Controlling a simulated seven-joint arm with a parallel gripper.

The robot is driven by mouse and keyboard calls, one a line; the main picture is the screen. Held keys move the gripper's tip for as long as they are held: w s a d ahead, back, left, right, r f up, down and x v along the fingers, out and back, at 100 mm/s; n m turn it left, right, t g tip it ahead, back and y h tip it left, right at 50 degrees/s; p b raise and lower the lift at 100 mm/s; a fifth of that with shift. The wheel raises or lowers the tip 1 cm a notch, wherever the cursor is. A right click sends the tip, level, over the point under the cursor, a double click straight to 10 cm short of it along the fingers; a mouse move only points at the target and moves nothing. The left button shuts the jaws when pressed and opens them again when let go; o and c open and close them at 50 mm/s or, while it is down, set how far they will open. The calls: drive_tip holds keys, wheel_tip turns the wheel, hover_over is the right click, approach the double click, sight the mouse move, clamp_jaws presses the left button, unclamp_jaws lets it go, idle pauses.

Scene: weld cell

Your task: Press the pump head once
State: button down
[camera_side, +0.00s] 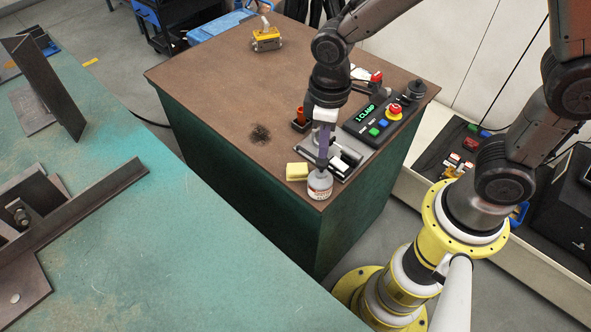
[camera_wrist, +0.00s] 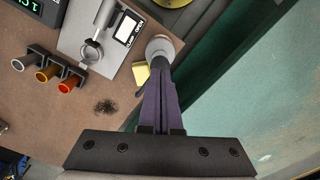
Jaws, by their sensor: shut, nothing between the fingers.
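The pump bottle (camera_side: 320,186) is a small, pale container with a label, standing upright near the front corner of the brown bench top. In the wrist view its round, whitish top (camera_wrist: 160,46) shows just beyond my fingertips. My gripper (camera_side: 323,164) points down with its purple fingers shut and nothing between them. The fingertips are directly over the bottle's top, touching it or very close; I cannot tell which. The fingers (camera_wrist: 160,70) hide part of the top, so the pump head's shape and height are unclear.
A yellow block (camera_side: 297,171) sits just left of the bottle. A grey plate with a clamp (camera_side: 345,155) lies behind it. A control box (camera_side: 372,122) with coloured buttons stands farther back.

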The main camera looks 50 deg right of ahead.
idle(0.3)
drive_tip(key=shift+r, duration=3)
drive_tip(key=shift+d, duration=0.1)
drive_tip(key=s+d+r+m+t, duration=0.2)
drive_tip(key=s+d+r+t, duration=0.1)
drive_tip(key=d+r, duration=0.4)
drive_tip(key=s+d+r+m+t, duration=0.2)
drive_tip(key=s+d+m, duration=0.1)
drive_tip(key=s, duration=0.6)
drive_tip(key=shift+s+m+t, duration=0.3)
drive_tip(key=shift+m, duration=0.2)
